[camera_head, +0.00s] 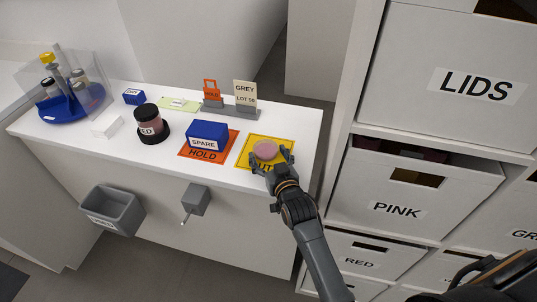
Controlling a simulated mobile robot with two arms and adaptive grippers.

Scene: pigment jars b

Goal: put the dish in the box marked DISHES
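A small round pink dish (265,149) sits on a yellow mat (251,165) with black print, near the right end of the white counter. My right gripper (271,158) reaches in from the lower right. Its fingers are apart, one on each side of the dish's near part. It looks open, and I cannot tell whether a finger touches the dish. My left gripper is not in view. No box with a readable DISHES label shows. A grey bin (112,211) on the counter front has a label too small to read.
On the counter are a blue SPARE box (207,130) on an orange HOLD mat (224,150), a dark-lidded jar (148,119), a GREY sign (244,94) and a blue tray (72,113) under a clear cover. Shelf boxes marked LIDS (460,60), PINK (365,202) and RED (340,258) stand right.

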